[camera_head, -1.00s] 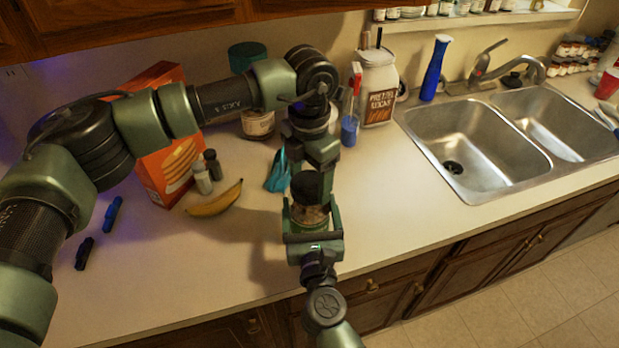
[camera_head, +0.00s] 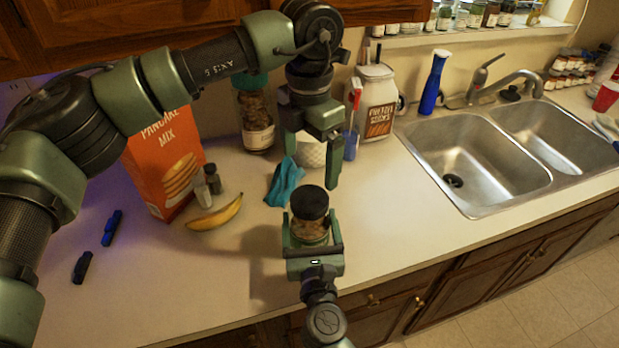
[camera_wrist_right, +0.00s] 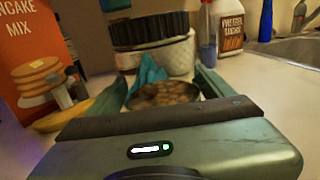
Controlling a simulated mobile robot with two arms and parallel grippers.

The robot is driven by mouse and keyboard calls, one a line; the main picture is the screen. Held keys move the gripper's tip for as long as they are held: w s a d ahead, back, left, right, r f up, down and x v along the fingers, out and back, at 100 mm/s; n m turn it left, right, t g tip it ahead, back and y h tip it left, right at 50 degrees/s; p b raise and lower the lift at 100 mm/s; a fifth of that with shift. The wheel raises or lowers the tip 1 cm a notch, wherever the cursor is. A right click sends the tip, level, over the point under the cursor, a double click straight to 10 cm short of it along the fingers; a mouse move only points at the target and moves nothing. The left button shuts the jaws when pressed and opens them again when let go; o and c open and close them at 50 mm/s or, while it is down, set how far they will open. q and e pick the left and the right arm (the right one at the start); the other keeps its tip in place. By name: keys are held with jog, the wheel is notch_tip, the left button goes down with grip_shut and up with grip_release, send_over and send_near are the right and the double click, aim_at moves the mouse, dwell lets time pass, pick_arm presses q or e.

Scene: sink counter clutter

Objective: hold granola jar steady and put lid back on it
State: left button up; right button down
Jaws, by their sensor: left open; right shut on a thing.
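The granola jar (camera_head: 310,230) stands upright near the counter's front edge. Its black lid (camera_head: 310,202) rests on top of it; I cannot tell whether it is screwed down. My right gripper (camera_head: 312,238) is shut around the jar's body from the front. In the right wrist view the granola (camera_wrist_right: 165,94) shows through the glass, with the ridged black lid (camera_wrist_right: 150,30) above. My left gripper (camera_head: 312,165) is open and empty, fingers pointing down, above and behind the jar, apart from the lid.
A teal cloth (camera_head: 285,182), banana (camera_head: 215,214), shakers (camera_head: 213,180) and pancake box (camera_head: 165,160) lie or stand to the left. A white pot (camera_head: 311,152), teal-lidded jar (camera_head: 256,125) and pretzel canister (camera_head: 378,100) stand behind. The sink (camera_head: 475,160) is right; counter between is clear.

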aim_at(312, 238)
pick_arm(q)
notch_tip(312, 238, up, 3)
jog(key=shift+f, duration=0.2)
pick_arm(e)
grip_release()
jog(key=s, duration=0.2)
jog(key=s+b, duration=0.1)
jog(key=s, duration=0.1)
jog(key=s+b, duration=0.1)
jog(key=s, duration=0.2)
jog(key=shift+d+f, duration=0.15)
jog(key=shift+d, duration=0.25)
pick_arm(q)
jog(key=shift+f, duration=1.2)
pick_arm(e)
jog(key=shift+s, duration=0.4)
